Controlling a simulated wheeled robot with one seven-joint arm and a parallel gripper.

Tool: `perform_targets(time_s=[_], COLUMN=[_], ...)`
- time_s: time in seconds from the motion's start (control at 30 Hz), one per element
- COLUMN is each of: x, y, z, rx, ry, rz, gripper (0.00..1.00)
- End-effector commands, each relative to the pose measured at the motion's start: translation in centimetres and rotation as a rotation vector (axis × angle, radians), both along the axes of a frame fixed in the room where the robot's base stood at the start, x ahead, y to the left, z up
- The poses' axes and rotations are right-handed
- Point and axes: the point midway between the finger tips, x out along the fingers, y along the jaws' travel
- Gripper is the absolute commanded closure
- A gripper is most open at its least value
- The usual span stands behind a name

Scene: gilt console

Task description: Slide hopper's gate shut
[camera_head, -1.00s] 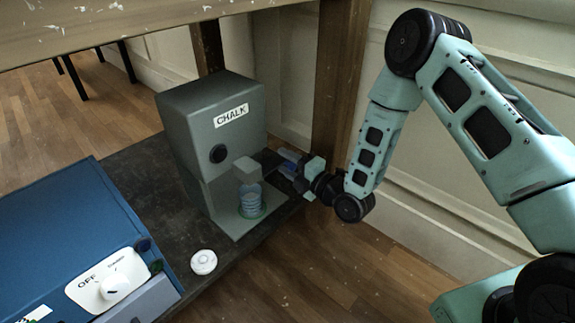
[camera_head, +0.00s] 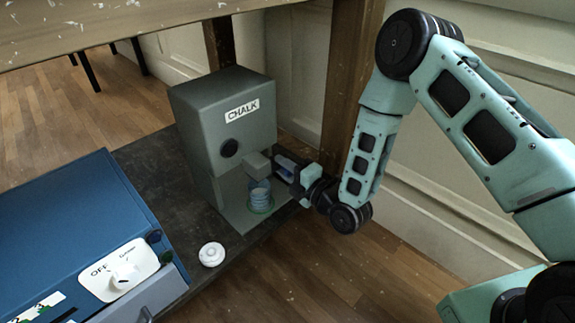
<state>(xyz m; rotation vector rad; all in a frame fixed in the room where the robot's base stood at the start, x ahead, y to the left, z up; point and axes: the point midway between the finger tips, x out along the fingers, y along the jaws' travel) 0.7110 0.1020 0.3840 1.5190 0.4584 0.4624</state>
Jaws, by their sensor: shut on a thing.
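The hopper (camera_head: 205,120) is a grey box with a CHALK label (camera_head: 242,111) and a dark round knob (camera_head: 229,148) on its front. A grey block-shaped spout (camera_head: 257,165) juts from the front, above a bluish ribbed cup (camera_head: 259,193) on the hopper's base. My gripper (camera_head: 283,167) is at the spout's right side, pointing left, its fingers close against it. It is shut on the gate's end, as far as I can tell; the gate itself is small and mostly hidden by the fingers and spout.
A blue box (camera_head: 75,225) with a white dial plate (camera_head: 121,270) stands at the lower left. A small white round piece (camera_head: 211,254) lies on the dark shelf (camera_head: 158,178). A wooden post (camera_head: 345,85) rises behind my arm, and a tabletop edge (camera_head: 130,15) hangs overhead.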

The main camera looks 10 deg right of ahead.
Motion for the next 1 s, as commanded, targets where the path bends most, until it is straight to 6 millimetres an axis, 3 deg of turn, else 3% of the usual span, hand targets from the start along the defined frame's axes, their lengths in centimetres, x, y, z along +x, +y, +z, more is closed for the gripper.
perform_targets(time_s=[0.07, 0.1, 0.17, 0.57, 1.0], x=[-0.3, -0.3, -0.3, -1.0, -8.8], y=[0.4, 0.4, 0.4, -0.3, -5.6], z=[-0.1, -0.1, -0.1, 0.0, 0.0], rx=[0.003, 0.003, 0.003, 0.001, 0.001], ry=[0.006, 0.006, 0.006, 0.006, 0.013], rz=[0.011, 0.011, 0.011, 0.008, 0.006], gripper=[1.00, 0.65, 0.54, 0.54, 0.54])
